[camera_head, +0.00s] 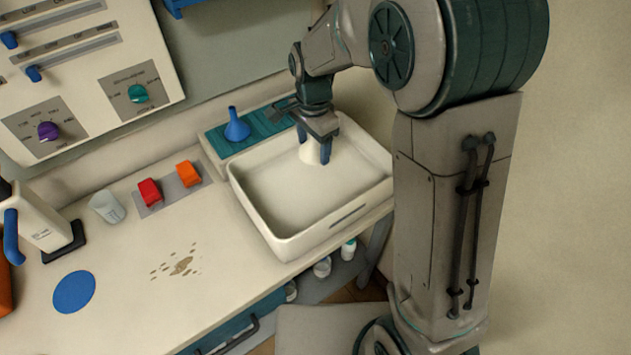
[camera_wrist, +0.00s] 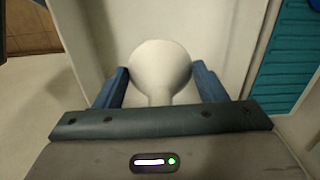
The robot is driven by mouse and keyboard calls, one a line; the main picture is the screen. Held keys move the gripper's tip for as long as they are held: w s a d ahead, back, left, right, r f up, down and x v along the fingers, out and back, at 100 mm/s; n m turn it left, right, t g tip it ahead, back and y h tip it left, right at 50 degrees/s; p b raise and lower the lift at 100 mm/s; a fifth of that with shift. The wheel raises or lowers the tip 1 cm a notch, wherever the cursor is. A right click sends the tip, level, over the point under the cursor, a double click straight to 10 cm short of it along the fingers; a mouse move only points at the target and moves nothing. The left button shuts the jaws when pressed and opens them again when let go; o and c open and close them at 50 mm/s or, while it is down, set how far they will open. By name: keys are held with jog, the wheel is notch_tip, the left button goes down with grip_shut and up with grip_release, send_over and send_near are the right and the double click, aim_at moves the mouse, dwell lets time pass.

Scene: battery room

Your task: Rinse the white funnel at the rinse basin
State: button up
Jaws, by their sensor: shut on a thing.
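The white funnel (camera_head: 309,151) is held between the blue fingers of my gripper (camera_head: 326,150), inside the white rinse basin (camera_head: 256,213). The wrist view shows the funnel (camera_wrist: 161,68) between the two fingers of my gripper (camera_wrist: 160,90), its wide end away from me and its narrow stem toward the palm. The gripper is shut on it. The rinse basin (camera_wrist: 108,35) lies beyond the funnel in that view. I cannot tell whether the funnel touches the basin floor. No water shows.
Left of the basin are red (camera_head: 150,192) and orange (camera_head: 188,174) switches, a clear beaker (camera_head: 107,207), a white jug (camera_head: 35,218), a brown spill (camera_head: 181,265) and a blue disc (camera_head: 74,292).

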aim_at(313, 140)
jog(key=shift+r+p, duration=1.45)
jog(key=shift+r, duration=0.6)
jog(key=shift+f, duration=0.1)
